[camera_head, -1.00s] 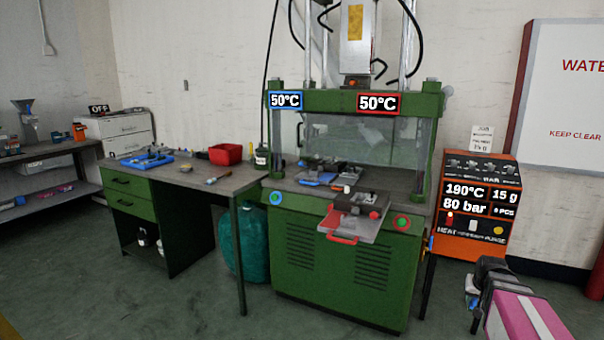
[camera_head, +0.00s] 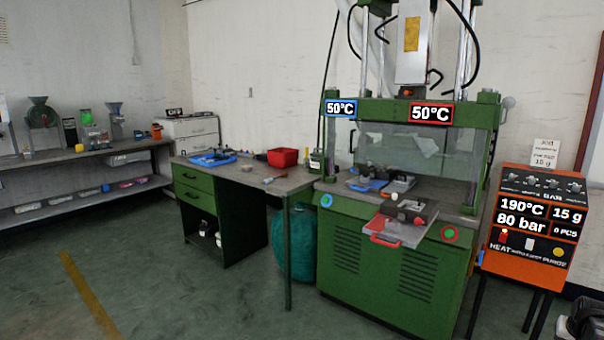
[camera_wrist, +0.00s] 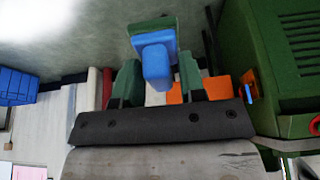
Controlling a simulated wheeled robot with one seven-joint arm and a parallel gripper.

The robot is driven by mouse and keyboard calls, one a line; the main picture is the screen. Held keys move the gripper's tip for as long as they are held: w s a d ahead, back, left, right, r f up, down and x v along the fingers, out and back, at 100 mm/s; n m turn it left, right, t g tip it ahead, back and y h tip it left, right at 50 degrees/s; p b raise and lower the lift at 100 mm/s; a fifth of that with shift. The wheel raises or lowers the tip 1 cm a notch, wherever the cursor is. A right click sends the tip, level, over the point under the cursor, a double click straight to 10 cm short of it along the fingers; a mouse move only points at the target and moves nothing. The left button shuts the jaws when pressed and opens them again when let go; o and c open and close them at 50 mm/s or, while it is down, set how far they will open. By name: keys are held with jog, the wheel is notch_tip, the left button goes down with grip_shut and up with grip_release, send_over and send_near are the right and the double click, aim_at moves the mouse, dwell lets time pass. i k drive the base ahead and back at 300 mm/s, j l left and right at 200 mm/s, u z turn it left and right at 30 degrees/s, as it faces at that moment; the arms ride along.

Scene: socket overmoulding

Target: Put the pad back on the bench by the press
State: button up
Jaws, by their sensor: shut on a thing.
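In the wrist view my gripper (camera_wrist: 157,78) has its two green fingers shut on the pad (camera_wrist: 153,26), a dark green slab with a blue block-shaped grip. The pad is held clear of any surface. In the head view the pad is not seen; only a dark part of my arm shows at the lower right corner. The bench (camera_head: 241,181), with a grey top and green drawers, stands left of the green press (camera_head: 385,258). On the bench are a blue tray (camera_head: 212,159), a red bin (camera_head: 283,157) and small tools.
An orange control unit (camera_head: 530,215) on legs stands right of the press. A teal sack-like thing (camera_head: 303,245) sits under the bench. Shelving with machines (camera_head: 75,172) stands at the far left. The floor in front of the bench is clear, with a yellow line (camera_head: 88,292).

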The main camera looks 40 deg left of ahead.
aim_at(273, 172)
jog(key=j+u, duration=0.25)
jog(key=j, duration=0.15)
jog(key=i+j+u, duration=0.1)
jog(key=j+u, duration=0.15)
jog(key=j, duration=0.15)
jog(key=i+j+u, duration=0.1)
jog(key=j+u, duration=0.15)
jog(key=j, duration=0.15)
jog(key=i+j+u, duration=0.1)
jog(key=j+u, duration=0.15)
jog(key=j, duration=0.15)
jog(key=i+j, duration=0.25)
jog(key=i, duration=0.25)
jog(key=i+j, duration=0.1)
jog(key=j, duration=0.2)
jog(key=i+j+z, duration=0.1)
jog(key=j, duration=0.2)
jog(key=i+j, duration=0.15)
jog(key=j, duration=0.15)
jog(key=z, duration=0.05)
